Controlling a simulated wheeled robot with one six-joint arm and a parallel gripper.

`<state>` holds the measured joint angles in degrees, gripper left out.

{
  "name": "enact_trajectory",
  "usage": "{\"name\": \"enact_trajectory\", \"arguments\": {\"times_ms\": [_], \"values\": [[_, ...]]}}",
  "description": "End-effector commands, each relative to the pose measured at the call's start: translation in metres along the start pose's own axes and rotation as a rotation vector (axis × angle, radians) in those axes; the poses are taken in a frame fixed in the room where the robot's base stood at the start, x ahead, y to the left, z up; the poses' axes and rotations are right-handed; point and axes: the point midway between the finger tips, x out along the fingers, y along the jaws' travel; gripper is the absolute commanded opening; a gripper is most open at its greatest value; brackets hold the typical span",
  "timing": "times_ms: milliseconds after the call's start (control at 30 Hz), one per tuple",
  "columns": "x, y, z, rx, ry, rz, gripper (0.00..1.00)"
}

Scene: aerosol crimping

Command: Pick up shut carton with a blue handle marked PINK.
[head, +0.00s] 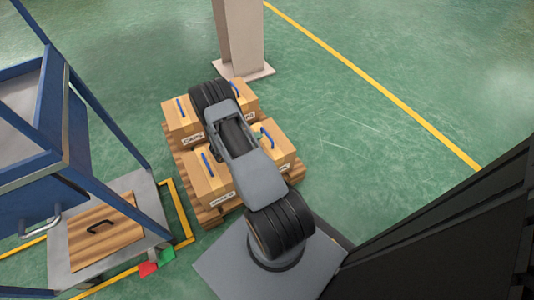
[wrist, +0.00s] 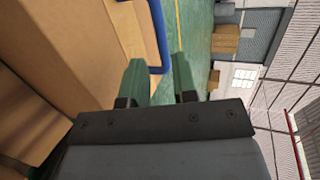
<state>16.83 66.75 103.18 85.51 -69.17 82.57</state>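Several shut cardboard cartons with blue handles stand on a wooden pallet in the head view. The back-left carton (head: 178,117) has a label that seems to read CAPS. The front-left carton (head: 203,181), back-right carton (head: 246,100) and right carton (head: 284,148) have labels I cannot read surely, so I cannot tell which is PINK. My arm hides parts of them. My gripper (wrist: 158,68) is open, its two green fingers apart. In the wrist view a blue handle (wrist: 157,30) on a carton (wrist: 105,35) lies at the fingertips; I cannot tell whether it is between them.
The pallet (head: 211,217) stands on green floor. A blue-framed stand (head: 100,115) is at the left, with a wooden board (head: 105,245) low on it. A pillar base (head: 243,71) is just behind the cartons.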

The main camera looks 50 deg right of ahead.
Motion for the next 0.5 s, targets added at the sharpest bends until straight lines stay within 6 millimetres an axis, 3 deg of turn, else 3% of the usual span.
{"name": "enact_trajectory", "arguments": {"times_ms": [100,367,500], "values": [[0.018,0.002,0.0,0.001,0.002,0.0,0.26],[0.033,0.001,0.0,-0.001,-0.002,0.002,0.26],[0.05,0.003,0.0,0.001,0.001,0.002,0.26]]}}
